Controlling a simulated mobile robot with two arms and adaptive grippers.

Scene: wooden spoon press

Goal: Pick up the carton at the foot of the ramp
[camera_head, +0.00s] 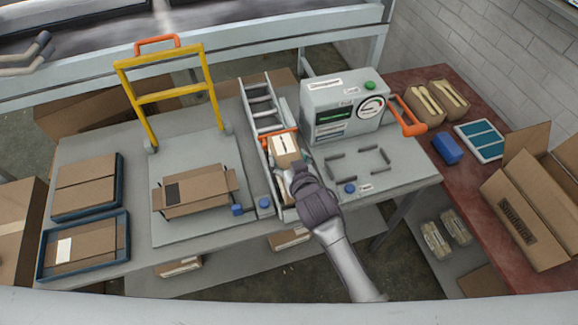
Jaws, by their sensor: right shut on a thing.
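The ramp (259,98) is a grey roller chute on the table, sloping toward me between the grey platform and the press machine. A small brown carton with a white label (284,148) sits in its lower part, beside an orange bar (277,133). My right gripper (292,176) is at the foot of the ramp, just in front of this carton. It is shut on a carton (283,190) there, which is mostly hidden behind the gripper. I cannot tell whether that carton is lifted. My left gripper is not in view.
The press machine (342,108) stands right of the ramp. Blue trays (122,240) hold flat cartons at left. A large open box (530,210) is on the red table.

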